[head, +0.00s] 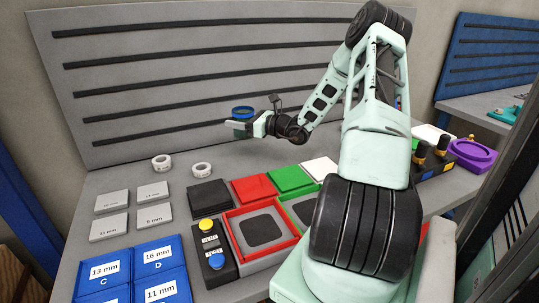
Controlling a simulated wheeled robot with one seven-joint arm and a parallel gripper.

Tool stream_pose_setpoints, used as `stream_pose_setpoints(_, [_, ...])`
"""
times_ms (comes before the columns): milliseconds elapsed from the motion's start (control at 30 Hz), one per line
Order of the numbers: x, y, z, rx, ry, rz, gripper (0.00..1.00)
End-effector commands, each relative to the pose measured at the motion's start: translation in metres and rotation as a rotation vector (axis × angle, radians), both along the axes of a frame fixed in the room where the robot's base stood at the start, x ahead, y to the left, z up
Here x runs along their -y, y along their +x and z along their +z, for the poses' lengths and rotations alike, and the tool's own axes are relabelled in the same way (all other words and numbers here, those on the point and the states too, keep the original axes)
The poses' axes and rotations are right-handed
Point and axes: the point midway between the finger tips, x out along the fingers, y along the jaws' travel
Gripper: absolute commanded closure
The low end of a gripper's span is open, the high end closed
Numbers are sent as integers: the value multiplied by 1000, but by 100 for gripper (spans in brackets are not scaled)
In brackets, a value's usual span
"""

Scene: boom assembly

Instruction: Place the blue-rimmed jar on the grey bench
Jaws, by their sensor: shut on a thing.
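The blue-rimmed jar (243,113) is held up above the back of the grey bench (138,176), in front of the slatted back panel. Its blue rim faces up and it looks roughly upright. My gripper (240,126) is shut on the jar, reaching it from the right. The gripper hides much of the jar's lower body. The jar is clear of the bench top.
Two white rings (202,168) and several grey labelled plates (153,191) lie on the bench at left. Blue labelled bins (104,270) stand at front left. A button box (214,256), a red tray (294,228) and coloured lids (252,189) fill the middle. A purple dish (473,154) is at right.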

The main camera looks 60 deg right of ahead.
Motion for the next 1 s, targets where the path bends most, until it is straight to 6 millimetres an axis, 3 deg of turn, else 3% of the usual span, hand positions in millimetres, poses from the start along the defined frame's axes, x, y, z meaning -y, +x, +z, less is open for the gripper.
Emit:
stream_pose_setpoints(200, [-1,0,-38,-2,4,0,65])
stream_pose_setpoints(600, [0,0,-85,-1,3,0,65])
stream_pose_setpoints(1000, [0,0,-93,0,0,0,65])
